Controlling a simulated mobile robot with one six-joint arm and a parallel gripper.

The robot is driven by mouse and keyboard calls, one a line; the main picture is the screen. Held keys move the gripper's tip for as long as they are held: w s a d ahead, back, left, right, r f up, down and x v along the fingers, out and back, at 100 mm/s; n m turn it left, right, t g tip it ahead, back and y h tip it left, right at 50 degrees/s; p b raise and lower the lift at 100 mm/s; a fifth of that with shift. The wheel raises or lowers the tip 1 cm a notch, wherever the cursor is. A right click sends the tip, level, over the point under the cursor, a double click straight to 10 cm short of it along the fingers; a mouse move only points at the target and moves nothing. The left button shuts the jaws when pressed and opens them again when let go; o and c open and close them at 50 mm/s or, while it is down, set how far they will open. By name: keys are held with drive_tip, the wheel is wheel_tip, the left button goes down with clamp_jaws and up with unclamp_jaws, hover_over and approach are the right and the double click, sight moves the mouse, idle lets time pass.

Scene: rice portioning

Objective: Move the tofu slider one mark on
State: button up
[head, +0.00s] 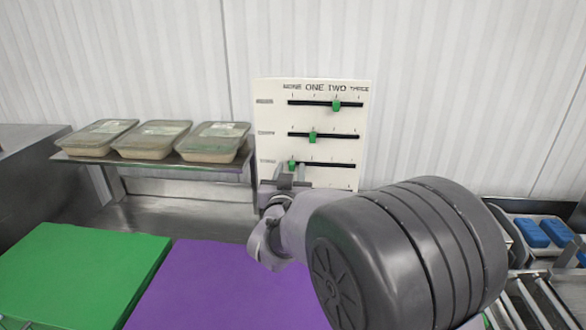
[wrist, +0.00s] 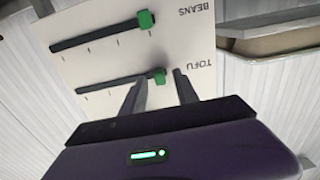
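The white slider board (head: 264,120) stands against the wall, its header reading NONE, ONE, TWO, THREE. In the wrist view it appears upside down, with rows labelled TOFU and BEANS. The green tofu knob (wrist: 158,76) sits at the label end of its track, the NONE end; in the head view it is the third row's knob (head: 292,164). My gripper (head: 290,173) is at the board, just below that knob. In the wrist view its fingers are apart, one on each side of the tofu knob, with gaps visible. Whether the tips touch the board is unclear.
The beans knob (wrist: 146,19) is also at its label end. The upper two knobs stand at TWO (head: 336,105) and ONE (head: 312,137). A shelf (head: 150,162) with three lidded containers is left of the board. Green (head: 75,275) and purple (head: 215,290) mats lie in front.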

drive_tip(key=shift+w+r, duration=0.1)
drive_tip(key=shift+w, duration=0.2)
drive_tip(key=shift+c, duration=0.3)
clamp_jaws()
idle(0.9)
